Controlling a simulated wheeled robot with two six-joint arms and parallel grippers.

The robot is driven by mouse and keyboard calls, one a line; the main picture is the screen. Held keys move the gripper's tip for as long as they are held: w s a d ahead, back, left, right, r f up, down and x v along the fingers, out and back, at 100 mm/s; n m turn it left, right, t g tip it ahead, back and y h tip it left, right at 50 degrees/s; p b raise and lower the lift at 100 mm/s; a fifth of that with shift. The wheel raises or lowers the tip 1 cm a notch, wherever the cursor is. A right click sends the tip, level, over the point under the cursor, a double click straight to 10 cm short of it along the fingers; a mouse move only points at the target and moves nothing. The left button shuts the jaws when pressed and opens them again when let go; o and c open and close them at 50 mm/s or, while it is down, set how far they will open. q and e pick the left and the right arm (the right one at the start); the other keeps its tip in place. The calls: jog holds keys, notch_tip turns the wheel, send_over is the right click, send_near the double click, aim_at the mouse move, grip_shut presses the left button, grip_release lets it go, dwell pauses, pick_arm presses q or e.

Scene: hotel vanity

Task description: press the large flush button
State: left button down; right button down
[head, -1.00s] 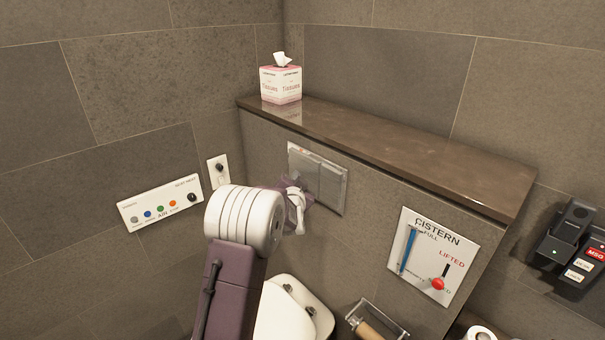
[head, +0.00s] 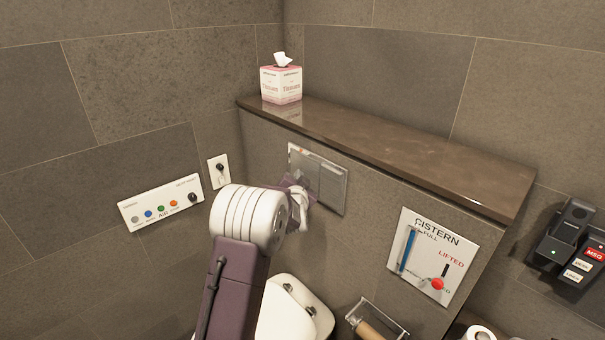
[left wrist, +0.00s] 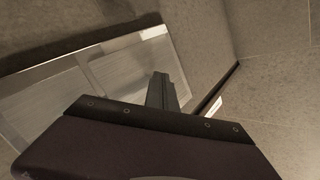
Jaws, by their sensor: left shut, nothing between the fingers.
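The flush plate (head: 333,186) is a grey metal panel on the wall below the shelf, with two buttons side by side. It also shows in the left wrist view (left wrist: 50,108), where a seam splits it into two panels. Which button is the large one is hard to tell because my gripper covers part of the plate. My right gripper is not in view.
A stone shelf (head: 400,150) juts out above the plate, with a tissue box (head: 281,86) at its left end. A cistern gauge panel (head: 432,255) is to the right. A control panel (head: 160,203) is on the left wall. A toilet (head: 300,310) and roll holder (head: 375,320) are below.

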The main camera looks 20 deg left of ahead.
pick_arm(q)
jog(key=shift+r, duration=0.1)
dwell(0.4)
jog(key=shift+s+a+b, duration=0.3)
jog(key=shift+s+b, duration=0.1)
jog(key=shift+s, duration=0.3)
jog(key=s, duration=0.1)
jog(key=s+a+b, duration=0.1)
jog(key=s, duration=0.1)
jog(key=s+a+b, duration=0.1)
jog(key=shift+s, duration=0.35)
dwell(0.5)
